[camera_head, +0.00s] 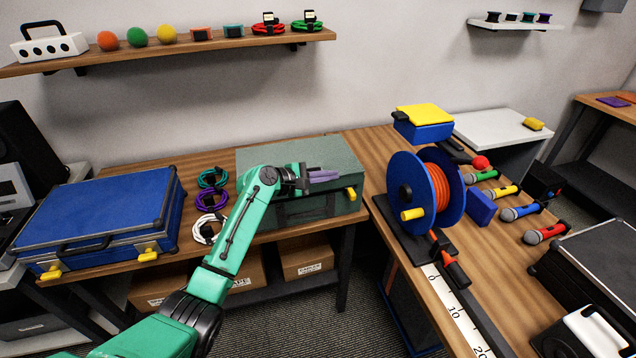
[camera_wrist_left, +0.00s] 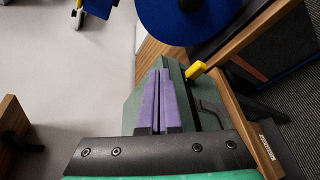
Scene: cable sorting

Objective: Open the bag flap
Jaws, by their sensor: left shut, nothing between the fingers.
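The bag (camera_head: 255,158) is a grey-green box shape on the wooden table, with a yellow tab (camera_head: 351,194) at its front right. Its flap appears to lie flat over the top, with a darker front face below. My left gripper (camera_head: 333,175) is over the front right part of the bag's top, its purple fingers shut and empty. In the left wrist view the fingers (camera_wrist_left: 159,97) lie together over the green bag surface (camera_wrist_left: 133,107), pointing towards its edge near the yellow tab (camera_wrist_left: 196,70). I cannot tell whether the fingertips touch the flap. My right gripper is not seen.
A blue case (camera_head: 100,213) and coiled cables (camera_head: 210,203) lie left of the bag. A blue reel with orange cable (camera_head: 424,188) stands close to its right. Several microphones (camera_head: 521,212) lie further right. A shelf (camera_head: 165,49) hangs above.

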